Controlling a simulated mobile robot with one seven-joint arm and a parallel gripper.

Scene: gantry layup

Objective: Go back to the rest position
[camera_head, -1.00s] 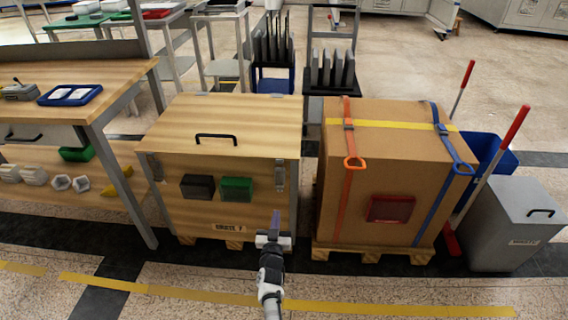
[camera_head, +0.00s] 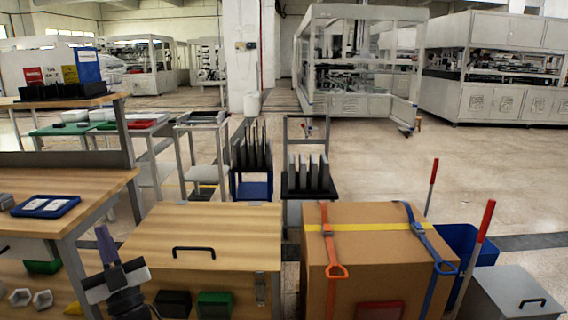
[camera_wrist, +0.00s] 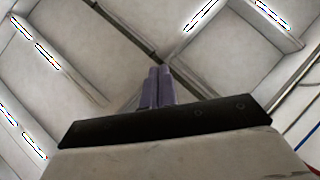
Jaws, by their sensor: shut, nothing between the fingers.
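My gripper (camera_head: 105,243) is at the lower left of the head view, with its purple fingers pointing up. It appears in front of the left side of the wooden crate (camera_head: 225,222) and the right end of the workbench. In the wrist view my gripper's fingers (camera_wrist: 157,86) are together with nothing between them. They point up toward a pale ceiling with bright strip lights (camera_wrist: 205,14).
A wooden workbench (camera_head: 105,182) with a blue tray (camera_head: 45,206) stands at left. A strapped cardboard box (camera_head: 370,245) stands at right, beside a grey bin (camera_head: 510,290). Carts with upright dark panels (camera_head: 250,150) stand behind. The floor (camera_head: 380,150) behind the box is open.

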